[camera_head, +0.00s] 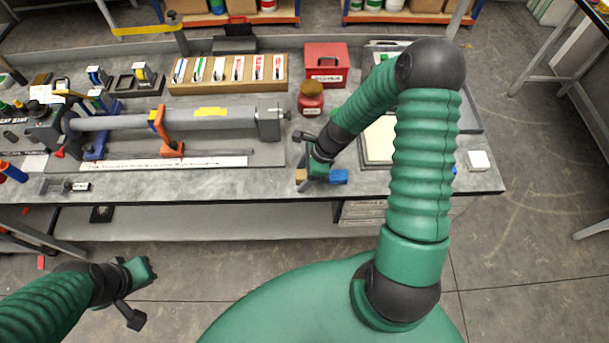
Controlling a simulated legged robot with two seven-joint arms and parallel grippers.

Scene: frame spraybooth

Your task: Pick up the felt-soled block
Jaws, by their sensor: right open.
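My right gripper (309,178) is low over the front edge of the grey bench, pointing down, with its jaws open. A small tan block (300,175) and a small blue block (339,177) show on either side of its fingers, near the bench edge. The gripper partly covers the area between them, so I cannot tell whether they are one piece or whether the fingers touch them. No felt sole is visible, so I cannot tell which is the felt-soled block. My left gripper (143,270) is at lower left, away from the bench; its jaw opening is unclear.
A red jar (311,100) and a red box (326,66) stand behind my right gripper. A long clamped tube (215,120) lies to the left. A white block (478,160) sits near the right end of the bench (235,182).

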